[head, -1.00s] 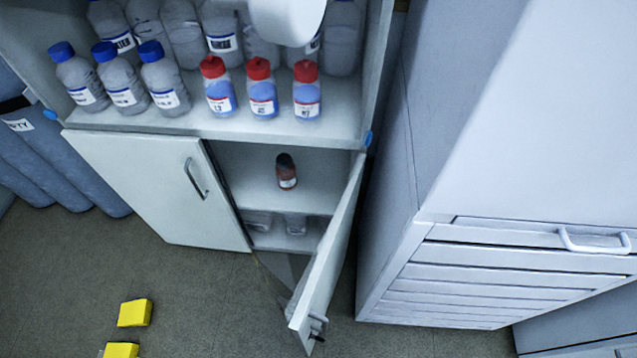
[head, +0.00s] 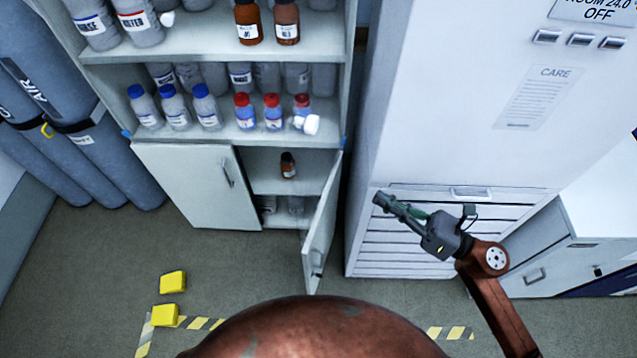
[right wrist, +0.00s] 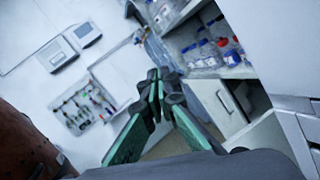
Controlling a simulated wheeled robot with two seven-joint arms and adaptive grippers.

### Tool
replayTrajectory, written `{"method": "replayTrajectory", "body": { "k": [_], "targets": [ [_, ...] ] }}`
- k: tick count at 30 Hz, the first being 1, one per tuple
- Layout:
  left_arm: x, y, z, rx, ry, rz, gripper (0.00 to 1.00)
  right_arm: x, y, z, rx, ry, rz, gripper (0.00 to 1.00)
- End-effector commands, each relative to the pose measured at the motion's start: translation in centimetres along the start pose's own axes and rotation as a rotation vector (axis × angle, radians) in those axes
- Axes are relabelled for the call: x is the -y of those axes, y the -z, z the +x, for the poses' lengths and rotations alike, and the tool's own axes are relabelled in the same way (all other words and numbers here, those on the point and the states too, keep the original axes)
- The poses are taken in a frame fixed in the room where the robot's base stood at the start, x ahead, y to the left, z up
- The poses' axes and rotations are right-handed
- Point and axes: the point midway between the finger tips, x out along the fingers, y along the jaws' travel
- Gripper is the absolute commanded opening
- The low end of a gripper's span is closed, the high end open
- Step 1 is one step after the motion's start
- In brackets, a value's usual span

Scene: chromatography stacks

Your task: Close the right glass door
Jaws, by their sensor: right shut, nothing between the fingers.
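The lower cabinet's right door (head: 321,232) stands open in the head view, swung out toward me. It looks pale and opaque rather than like clear glass, with a handle near its free lower edge. The left door (head: 192,184) is shut and has a vertical handle. My right gripper (head: 383,201) is to the right of the open door, apart from it, in front of the drawer unit. Its green-padded fingers are shut and empty. They also show in the right wrist view (right wrist: 165,88), with the cabinet beyond. My left gripper is out of view.
Bottles with blue caps (head: 172,107) and red caps (head: 272,112) stand on the open shelf above the doors. A brown bottle (head: 288,165) stands inside the cabinet. A white drawer unit (head: 425,240) stands to the right. Yellow blocks (head: 172,282) lie on the floor at left.

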Motion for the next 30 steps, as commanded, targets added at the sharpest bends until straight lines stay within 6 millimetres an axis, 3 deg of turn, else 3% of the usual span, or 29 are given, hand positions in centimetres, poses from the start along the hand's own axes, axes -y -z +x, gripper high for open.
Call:
{"method": "replayTrajectory", "body": {
  "k": [1, 4, 9, 14, 30],
  "targets": [
    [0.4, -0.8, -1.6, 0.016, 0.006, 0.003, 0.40, -2.0, -1.7, 0.6, -0.055, -0.039, -0.109, 0.00],
    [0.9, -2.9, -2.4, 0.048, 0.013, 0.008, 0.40, -3.6, -1.9, 0.8, -0.139, -0.093, -0.259, 0.00],
    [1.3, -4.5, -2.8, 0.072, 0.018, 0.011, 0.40, -4.5, -1.6, 1.0, -0.204, -0.134, -0.369, 0.00],
    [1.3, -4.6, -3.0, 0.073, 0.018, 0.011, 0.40, -4.7, -1.2, 2.3, -0.207, -0.139, -0.375, 0.00],
    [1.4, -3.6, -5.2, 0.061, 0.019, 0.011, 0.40, -5.7, 0.9, 12.3, -0.203, -0.137, -0.372, 0.00]
  ]
}}
